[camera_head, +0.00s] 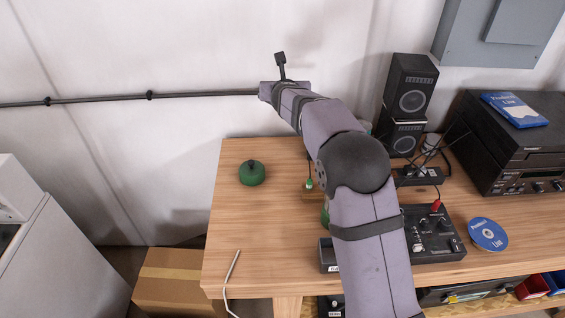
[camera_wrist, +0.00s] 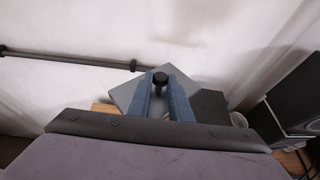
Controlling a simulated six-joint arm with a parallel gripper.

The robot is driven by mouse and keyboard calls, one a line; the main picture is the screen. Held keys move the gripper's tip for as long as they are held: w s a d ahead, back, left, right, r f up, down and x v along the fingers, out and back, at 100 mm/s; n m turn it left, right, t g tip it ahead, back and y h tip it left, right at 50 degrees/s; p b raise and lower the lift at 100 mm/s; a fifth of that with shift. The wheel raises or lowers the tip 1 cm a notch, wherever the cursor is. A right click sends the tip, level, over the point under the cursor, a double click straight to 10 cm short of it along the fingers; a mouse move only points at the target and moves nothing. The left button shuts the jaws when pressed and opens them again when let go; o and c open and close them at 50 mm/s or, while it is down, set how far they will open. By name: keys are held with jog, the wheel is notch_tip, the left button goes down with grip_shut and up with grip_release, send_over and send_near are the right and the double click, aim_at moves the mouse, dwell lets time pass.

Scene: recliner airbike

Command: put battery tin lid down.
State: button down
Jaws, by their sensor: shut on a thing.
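In the wrist view my gripper (camera_wrist: 160,84) has its two blue fingers closed around a small black knob (camera_wrist: 160,78). A flat grey plate (camera_wrist: 127,93) shows behind the fingers; it looks like the battery tin lid with this knob, though the fingers cover its middle. A darker grey surface (camera_wrist: 209,105) shows to the right of the fingers, and I cannot tell if it is part of the lid. In the head view my arm hides the fingers and what they hold. I cannot make out the battery tin in either view.
The wooden table (camera_head: 232,215) has free room at its left. A green round object with a black top (camera_head: 252,174) stands there. Black speakers (camera_head: 411,88), a black control box (camera_head: 437,243), a blue-and-white disc (camera_head: 488,234) and a black deck (camera_head: 515,150) occupy the right.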

jog(key=shift+a+r, duration=0.15)
notch_tip(320, 180, down, 23)
jog(key=b, duration=1.6)
jog(key=shift+f+b, duration=0.8)
jog(key=shift+f, duration=1.75)
jog(key=shift+f, duration=0.15)
jog(key=c, duration=1.6)
grip_release()
jog(key=shift+r, duration=0.2)
jog(key=shift+b+v, duration=2.15)
jog(key=shift+v, duration=3.8)
